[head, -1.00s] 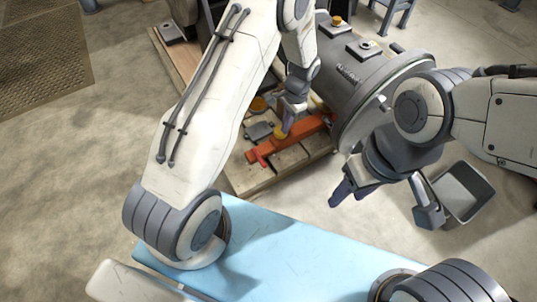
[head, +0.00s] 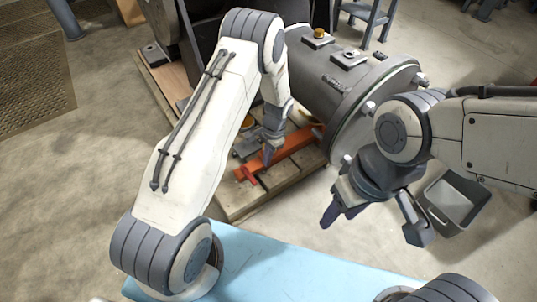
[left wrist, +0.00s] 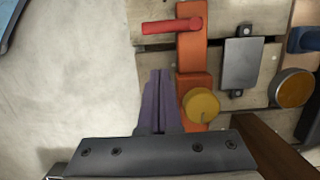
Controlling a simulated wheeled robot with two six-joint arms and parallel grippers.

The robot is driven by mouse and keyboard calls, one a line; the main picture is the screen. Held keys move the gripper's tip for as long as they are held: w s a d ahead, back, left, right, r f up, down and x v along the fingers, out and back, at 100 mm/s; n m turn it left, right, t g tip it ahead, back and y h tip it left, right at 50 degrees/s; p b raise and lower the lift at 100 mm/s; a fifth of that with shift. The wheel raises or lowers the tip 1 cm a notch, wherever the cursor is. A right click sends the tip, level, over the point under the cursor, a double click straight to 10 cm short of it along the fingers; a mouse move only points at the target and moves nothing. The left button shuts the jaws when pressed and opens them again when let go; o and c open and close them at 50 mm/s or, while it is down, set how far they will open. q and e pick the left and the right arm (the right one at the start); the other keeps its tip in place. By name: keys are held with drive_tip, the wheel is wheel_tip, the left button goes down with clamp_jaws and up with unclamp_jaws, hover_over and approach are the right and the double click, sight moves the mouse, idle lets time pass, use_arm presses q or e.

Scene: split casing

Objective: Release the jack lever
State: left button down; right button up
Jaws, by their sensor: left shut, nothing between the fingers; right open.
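The orange jack (head: 291,146) lies on a wooden pallet beside the big grey casing. Its red lever (head: 245,176) sticks out at the near end; in the left wrist view the lever (left wrist: 172,27) lies crosswise near the top. A yellow round knob (left wrist: 200,105) on the jack shows there too. My left gripper (head: 268,158) is shut and empty over the jack. In the left wrist view its fingers (left wrist: 160,75) are together beside the knob, below the lever in the picture and apart from it. My right gripper (head: 372,226) is open and empty, right of the pallet.
The grey casing (head: 335,85) with its bolted flange stands behind and right of the jack. A grey plate (left wrist: 242,62) and an amber round cap (left wrist: 292,88) lie beside the jack. A grey bin (head: 457,199) stands at the right. Floor left of the pallet is clear.

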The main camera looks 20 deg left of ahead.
sight(249, 175)
use_arm(q)
drive_tip(key=s+f+b, duration=0.1)
drive_tip(key=s+a+f+b, duration=0.1)
drive_tip(key=s+a+f, duration=0.1)
drive_tip(key=f, duration=0.1)
drive_tip(key=shift+s+a+f+b, duration=0.1)
drive_tip(key=shift+a+b, duration=0.15)
drive_tip(key=shift+b, duration=0.15)
